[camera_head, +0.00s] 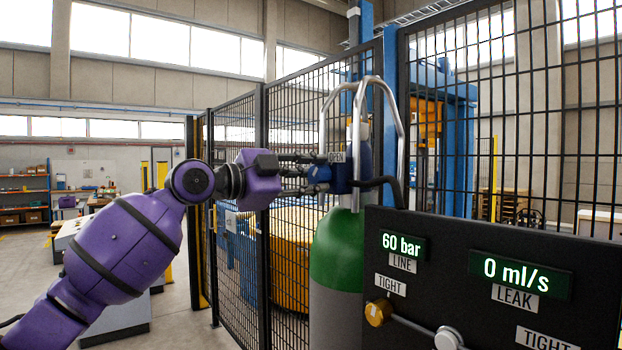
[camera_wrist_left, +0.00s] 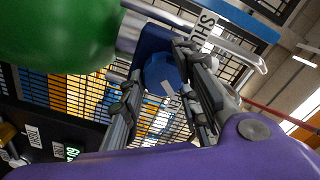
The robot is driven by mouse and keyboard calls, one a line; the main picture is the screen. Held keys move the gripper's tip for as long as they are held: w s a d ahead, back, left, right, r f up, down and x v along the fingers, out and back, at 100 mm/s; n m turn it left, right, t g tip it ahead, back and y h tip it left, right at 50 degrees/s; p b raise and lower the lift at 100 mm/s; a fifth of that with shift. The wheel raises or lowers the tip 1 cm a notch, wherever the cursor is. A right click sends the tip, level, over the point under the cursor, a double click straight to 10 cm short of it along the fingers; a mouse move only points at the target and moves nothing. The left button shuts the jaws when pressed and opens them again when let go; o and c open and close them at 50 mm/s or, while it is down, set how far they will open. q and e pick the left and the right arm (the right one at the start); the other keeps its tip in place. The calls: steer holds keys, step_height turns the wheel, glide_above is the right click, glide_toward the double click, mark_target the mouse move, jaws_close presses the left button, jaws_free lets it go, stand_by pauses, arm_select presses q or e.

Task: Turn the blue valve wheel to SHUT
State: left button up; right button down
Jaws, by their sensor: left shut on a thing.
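The blue valve wheel (camera_head: 342,178) sits at the neck of a green-shouldered gas cylinder (camera_head: 338,250). My left gripper (camera_head: 322,175) reaches in from the left, its fingers shut on the wheel. In the left wrist view the blue wheel (camera_wrist_left: 162,72) lies between the two fingers (camera_wrist_left: 165,95). An OPEN label (camera_head: 337,157) shows just above the wheel in the head view. A SHUT label (camera_wrist_left: 205,28) shows beside the valve in the left wrist view. The fingers hide part of the wheel, and I cannot tell how far it is turned.
A dark panel (camera_head: 430,290) at the front right reads 60 bar LINE and 0 ml/s LEAK. A dark hose (camera_head: 385,182) runs from the valve toward it. A metal guard frame (camera_head: 400,110) arches around the valve. A black mesh fence (camera_head: 290,110) stands behind the cylinder.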

arm_select(q)
steer(key=shift+d+f+n, duration=0.15)
steer(key=shift+f+n, duration=0.15)
steer(key=shift+f, duration=0.15)
steer(key=n+p, duration=0.1)
steer(key=n, duration=0.1)
steer(key=shift+s+r+n, duration=0.1)
steer(key=shift+n, duration=0.2)
steer(key=n, duration=0.2)
steer(key=shift+n, duration=0.4)
steer(key=n, duration=0.3)
steer(key=shift+d+n, duration=0.1)
steer(key=shift+n, duration=0.2)
steer(key=n, duration=0.5)
steer(key=shift+r+p, duration=0.2)
steer(key=shift+p, duration=0.1)
steer(key=shift+r+n, duration=0.2)
steer(key=shift+n, duration=2.2)
steer(key=shift+r, duration=0.1)
